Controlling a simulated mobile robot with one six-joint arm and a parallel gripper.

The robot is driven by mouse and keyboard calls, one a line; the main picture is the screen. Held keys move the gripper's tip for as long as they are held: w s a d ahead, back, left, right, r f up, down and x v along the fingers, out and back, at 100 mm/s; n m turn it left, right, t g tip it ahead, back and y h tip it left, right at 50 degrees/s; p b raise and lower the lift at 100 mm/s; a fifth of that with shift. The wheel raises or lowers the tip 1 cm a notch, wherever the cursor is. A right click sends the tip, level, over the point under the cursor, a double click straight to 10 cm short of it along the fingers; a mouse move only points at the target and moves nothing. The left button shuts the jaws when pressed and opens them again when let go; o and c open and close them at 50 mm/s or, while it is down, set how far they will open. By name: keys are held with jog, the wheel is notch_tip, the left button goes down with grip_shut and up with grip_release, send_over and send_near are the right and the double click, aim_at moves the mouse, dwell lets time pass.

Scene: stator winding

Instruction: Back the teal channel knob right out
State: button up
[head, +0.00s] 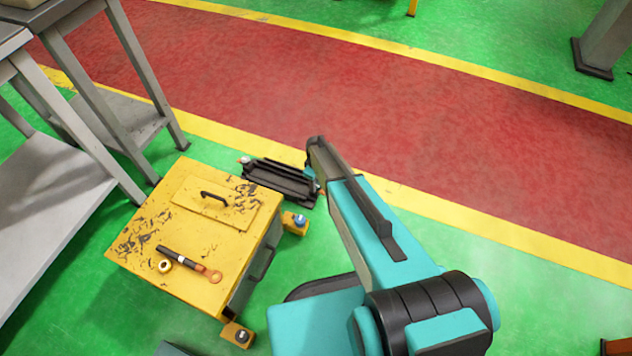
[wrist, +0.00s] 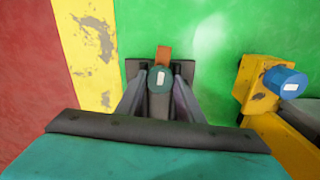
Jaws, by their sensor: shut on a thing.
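The teal knob (wrist: 159,79), round with a small white mark on its face, is in the middle of the wrist view. My gripper (wrist: 160,76) is shut on it, with one dark finger on each side. An orange-copper piece (wrist: 163,55) shows just beyond the knob. Whether the knob is still seated in anything is hidden by the fingers and the knob itself. In the head view my teal forearm covers most of this area, so the hold does not show clearly there.
A worn yellow cabinet (head: 190,270) carries a black-handled tool (head: 180,258) and a brass ring (head: 165,266). A blue knob (head: 300,220) sits on its yellow corner block, also in the wrist view (wrist: 286,82). A dark slotted assembly (head: 280,180) lies beside my arm. Grey benches stand left.

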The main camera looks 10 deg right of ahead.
jog(key=shift+d+f+n, duration=0.15)
jog(key=shift+f+n, duration=0.05)
jog(key=shift+n, duration=0.3)
jog(key=o, duration=1)
jog(key=shift+o, duration=0.2)
jog(key=shift+r, duration=0.2)
notch_tip(320, 180, up, 14)
jog(key=p, duration=0.2)
jog(key=shift+f, duration=0.25)
jog(key=shift+r+p, duration=0.1)
jog(key=shift+p, duration=0.2)
